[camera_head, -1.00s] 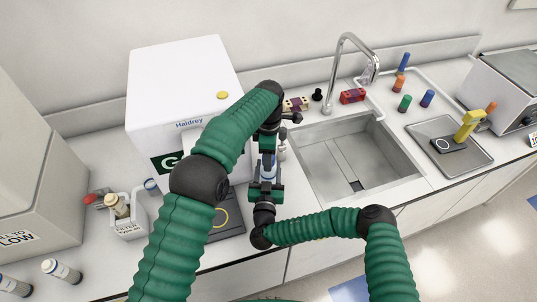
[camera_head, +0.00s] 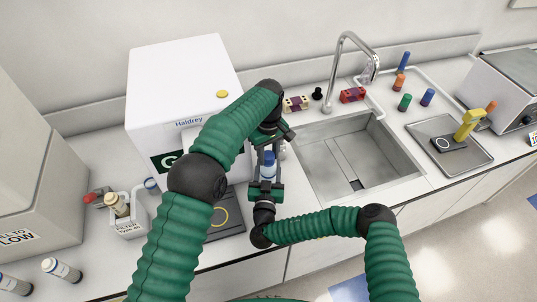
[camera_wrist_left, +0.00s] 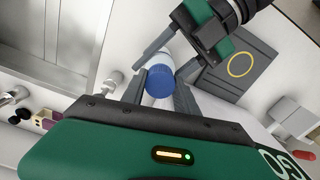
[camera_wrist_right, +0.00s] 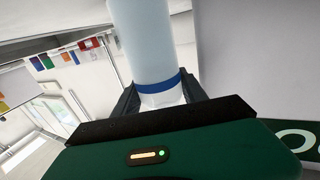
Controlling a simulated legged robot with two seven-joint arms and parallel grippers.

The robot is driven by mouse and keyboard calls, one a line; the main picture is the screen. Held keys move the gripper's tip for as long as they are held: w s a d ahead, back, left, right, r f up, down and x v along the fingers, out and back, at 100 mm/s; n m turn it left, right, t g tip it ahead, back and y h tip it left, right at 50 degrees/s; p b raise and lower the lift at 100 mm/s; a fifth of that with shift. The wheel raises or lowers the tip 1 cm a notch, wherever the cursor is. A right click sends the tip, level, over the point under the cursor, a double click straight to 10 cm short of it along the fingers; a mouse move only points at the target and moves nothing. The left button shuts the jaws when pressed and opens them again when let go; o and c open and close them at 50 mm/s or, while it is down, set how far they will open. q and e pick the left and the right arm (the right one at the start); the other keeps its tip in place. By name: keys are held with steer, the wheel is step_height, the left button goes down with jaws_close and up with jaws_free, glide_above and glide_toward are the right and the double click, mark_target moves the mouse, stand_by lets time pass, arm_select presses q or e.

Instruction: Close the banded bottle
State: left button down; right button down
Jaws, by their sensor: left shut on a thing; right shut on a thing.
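The banded bottle is white with a blue band (camera_wrist_right: 158,87), and stands between my right gripper's fingers in the right wrist view; its upper end is cut off there. My right gripper (camera_wrist_right: 160,96) is shut on it near the band. A ridged blue cap (camera_wrist_left: 160,80) shows in the left wrist view, in line with the white bottle body. My left gripper (camera_wrist_left: 160,92) is shut on the cap. In the head view the blue cap (camera_head: 269,158) is between my two grippers, left (camera_head: 268,150) above and right (camera_head: 266,187) below. Whether the cap is fully seated cannot be told.
A white Haidrey machine (camera_head: 175,80) stands behind left, with a dark plate (camera_head: 225,215) in front. A sink (camera_head: 355,155) with a tap is to the right. A white rack (camera_head: 128,222) and loose bottles (camera_head: 62,270) are at left.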

arm_select(q)
steer(key=shift+s+f+m, duration=0.1)
steer(key=shift+s+m, duration=0.05)
steer(key=shift+m, duration=0.95)
steer(key=c, duration=0.9)
jaws_free()
steer(key=shift+c, duration=0.2)
steer(key=shift+r, duration=2.3)
steer(key=shift+c, duration=0.4)
